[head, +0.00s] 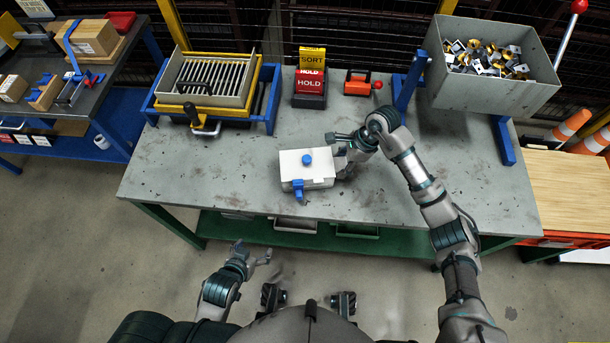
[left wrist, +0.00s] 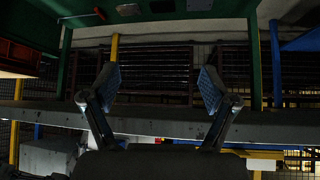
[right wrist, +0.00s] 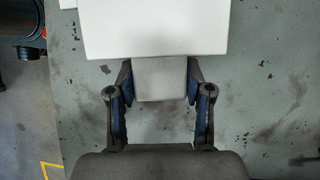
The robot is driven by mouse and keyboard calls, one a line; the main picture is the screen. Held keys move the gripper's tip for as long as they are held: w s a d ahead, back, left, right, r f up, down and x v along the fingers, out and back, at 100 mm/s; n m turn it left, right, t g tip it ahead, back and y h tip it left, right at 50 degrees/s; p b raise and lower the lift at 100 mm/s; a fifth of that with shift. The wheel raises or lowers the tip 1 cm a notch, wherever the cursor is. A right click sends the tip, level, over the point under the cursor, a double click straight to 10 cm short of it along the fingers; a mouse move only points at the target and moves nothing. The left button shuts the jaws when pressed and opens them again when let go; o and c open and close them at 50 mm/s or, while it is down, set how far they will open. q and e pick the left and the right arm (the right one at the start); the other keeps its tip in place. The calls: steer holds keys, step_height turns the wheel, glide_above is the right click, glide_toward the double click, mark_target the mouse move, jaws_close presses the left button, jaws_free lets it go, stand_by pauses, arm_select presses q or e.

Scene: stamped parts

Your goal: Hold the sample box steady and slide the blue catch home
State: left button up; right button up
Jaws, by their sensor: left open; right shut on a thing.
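The white sample box (head: 309,171) lies on the grey table, with a blue knob (head: 307,159) on its lid. The blue catch (head: 298,188) is at its front edge, left of the middle. My right gripper (head: 345,157) is at the box's right side. In the right wrist view its fingers (right wrist: 160,85) are shut on a pale tab (right wrist: 161,80) that sticks out from the box. My left gripper (head: 258,258) is open and empty, off the table's front edge and below the box in the picture. The left wrist view (left wrist: 155,85) shows nothing between its fingers.
A yellow-framed sieve tray (head: 208,85) stands at the back left. A sorting sign stand (head: 311,85) and an orange device (head: 360,83) stand at the back. A grey bin of parts (head: 490,85) is at the back right. The table (head: 220,165) left of the box is clear.

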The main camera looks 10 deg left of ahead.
arm_select(q)
steer(key=d+r+h, duration=0.1)
steer(key=d+r+t+h, duration=0.1)
steer(key=d, duration=0.1)
steer(key=d+r+h, duration=0.1)
steer(key=h, duration=0.1)
steer(key=shift+w+d+r+n+t, duration=0.2)
steer(key=shift+w+n+t, duration=0.1)
steer(key=shift+w+t, duration=0.1)
steer(key=c, duration=1.2)
steer(key=r+n+h, duration=0.1)
steer(key=d+r+h, duration=0.1)
steer(key=r+n+t+h, duration=0.1)
steer(key=r+h, duration=0.1)
steer(key=shift+s+d+n, duration=0.3)
steer(key=shift+d, duration=0.1)
jaws_close()
steer(key=w+a+r+n+t, duration=0.1)
steer(key=a+r+n+t, duration=0.3)
steer(key=n, duration=0.6)
steer(key=a+r, duration=0.1)
steer(key=a, duration=0.1)
steer(key=shift+w+a, duration=0.25)
steer(key=shift+a, duration=0.1)
